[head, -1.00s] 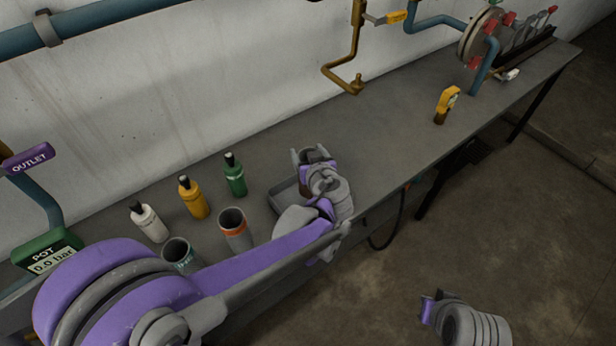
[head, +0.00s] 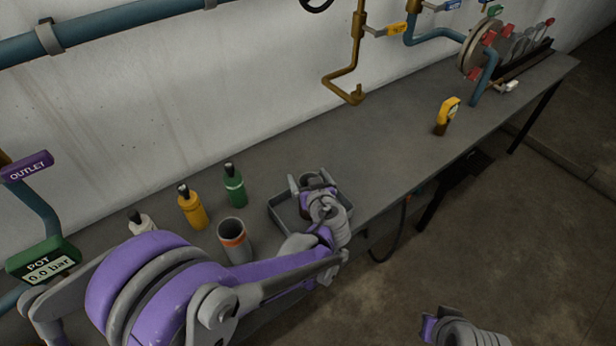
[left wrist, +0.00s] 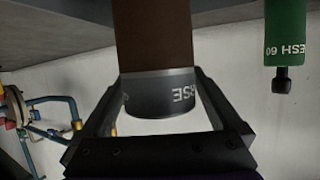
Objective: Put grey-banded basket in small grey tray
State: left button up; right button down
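The grey-banded basket (left wrist: 158,95) is a brown cylinder with a dark grey end band showing the letters "RSE" in the left wrist view. My left gripper (head: 311,183) has its two fingers against opposite sides of it. In the head view, the basket's grey rim (head: 313,179) shows between the fingers. The small grey tray (head: 283,213) lies on the bench below, partly hidden by the gripper and wrist. The basket appears within the tray's outline; whether it touches the floor is hidden. Part of my right arm's end (head: 430,326) shows at bottom right; its fingers are not clear.
An orange-banded basket (head: 235,244) stands left of the tray. Green (head: 234,187), yellow (head: 193,209) and white (head: 141,224) bottles stand behind, toward the wall. A yellow handheld device (head: 445,116) stands farther right. The bench between tray and device is clear.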

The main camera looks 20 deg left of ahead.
pick_arm(q)
jog(key=shift+r, duration=0.1)
jog(key=shift+s+d+r, duration=0.1)
jog(key=shift+s+r, duration=0.05)
jog(key=v, duration=1.2)
jog(key=s+a+f+m+g+h, duration=0.25)
jog(key=s+a+f+g, duration=0.2)
jog(key=s+a, duration=0.45)
jog(key=s+d+f+m+g+h, duration=0.1)
jog(key=s+m+g+h, duration=0.1)
jog(key=s, duration=0.6)
jog(key=shift+s+d+f+m+h+p, duration=0.15)
jog(key=shift+s+f+m+h+p, duration=0.2)
jog(key=shift+m+h, duration=0.55)
jog(key=shift+n+h, duration=0.25)
